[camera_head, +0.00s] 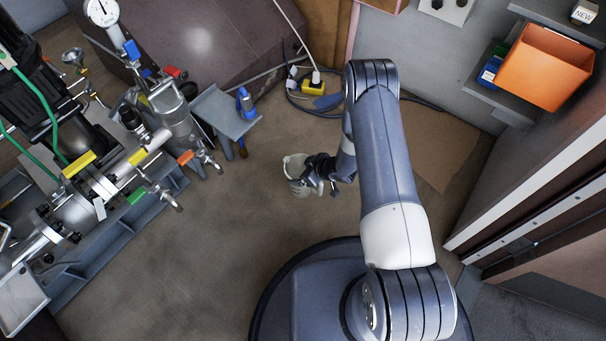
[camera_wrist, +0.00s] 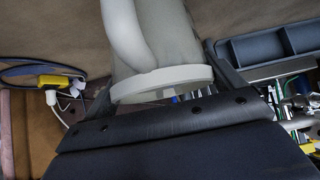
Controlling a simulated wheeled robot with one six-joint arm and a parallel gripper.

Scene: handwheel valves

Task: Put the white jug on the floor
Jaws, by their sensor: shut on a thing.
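The white jug (camera_head: 295,168) is in the middle of the head view, seen from above, with brown floor (camera_head: 250,240) around it. My gripper (camera_head: 308,180) is shut on it from the right side. In the wrist view the jug (camera_wrist: 150,40) fills the upper middle, with its handle and a thick round edge showing between the two fingers of my gripper (camera_wrist: 160,85). The gripper hides part of the jug. I cannot tell whether the jug touches the floor.
A small grey stool (camera_head: 225,112) and valve pipework (camera_head: 130,165) stand to the left. A yellow power socket (camera_head: 314,87) with cables lies behind the jug. An orange bin (camera_head: 545,68) is at the upper right. Floor in front of the jug is clear.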

